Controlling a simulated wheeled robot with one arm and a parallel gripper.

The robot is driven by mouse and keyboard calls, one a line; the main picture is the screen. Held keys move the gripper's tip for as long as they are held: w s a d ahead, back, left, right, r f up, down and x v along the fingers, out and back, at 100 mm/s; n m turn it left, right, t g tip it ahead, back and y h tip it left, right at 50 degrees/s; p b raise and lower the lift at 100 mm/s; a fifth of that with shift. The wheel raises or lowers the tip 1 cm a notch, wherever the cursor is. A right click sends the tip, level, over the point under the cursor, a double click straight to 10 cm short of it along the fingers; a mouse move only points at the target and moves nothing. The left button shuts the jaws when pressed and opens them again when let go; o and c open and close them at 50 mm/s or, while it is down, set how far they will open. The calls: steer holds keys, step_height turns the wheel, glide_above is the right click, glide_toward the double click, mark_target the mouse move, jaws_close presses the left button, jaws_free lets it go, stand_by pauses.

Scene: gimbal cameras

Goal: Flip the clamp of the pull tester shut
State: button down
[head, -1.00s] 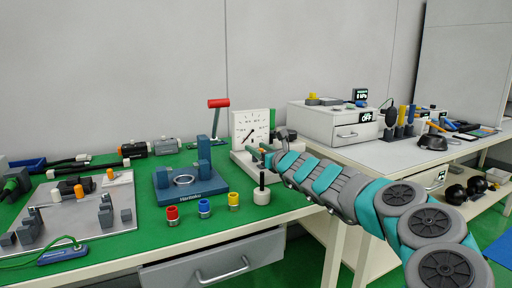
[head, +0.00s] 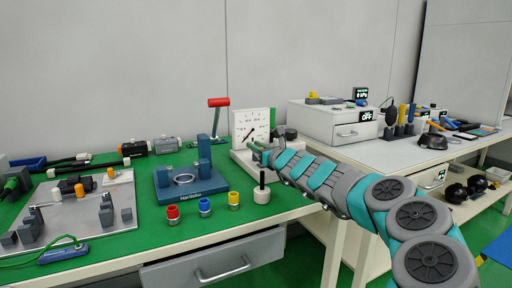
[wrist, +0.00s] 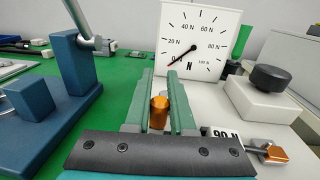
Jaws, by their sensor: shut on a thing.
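The pull tester has a white dial (head: 251,127) marked in N, which also shows in the wrist view (wrist: 198,42). Its needle points low on the scale. My gripper (wrist: 160,82) reaches in front of the dial, with its green fingers shut on an orange cylindrical piece (wrist: 159,112), seemingly the clamp's handle. The fingers and wrist hide what it joins to, so I cannot tell the clamp's angle. In the head view my gripper (head: 257,151) covers this spot. A black knob (wrist: 270,78) sits on a white block to the right.
A blue press (head: 190,185) with a red-handled lever (head: 219,103) stands close on the left. A white piece with a black pin (head: 262,190) and red, blue and yellow-ringed parts (head: 204,207) stand near the front. An orange-tipped metal part (wrist: 273,154) lies at right.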

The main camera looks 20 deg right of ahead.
steer(key=shift+d, duration=0.1)
stand_by(0.3)
steer(key=shift+d+r, duration=0.2)
steer(key=shift+d+r+n+y, duration=0.2)
steer(key=shift+n+y, duration=0.1)
steer(key=shift+y, duration=0.2)
steer(key=shift+a+f+n+y, duration=0.1)
steer(key=shift+a+n+y, duration=0.1)
steer(key=shift+n+y, duration=0.1)
steer(key=shift+a+f+y+b, duration=0.15)
steer(key=shift+f+y+b, duration=0.1)
steer(key=shift+y+b, duration=0.05)
steer(key=shift+f, duration=0.1)
steer(key=c, duration=0.8)
jaws_free()
steer(key=shift+o, duration=0.2)
steer(key=shift+s, duration=0.1)
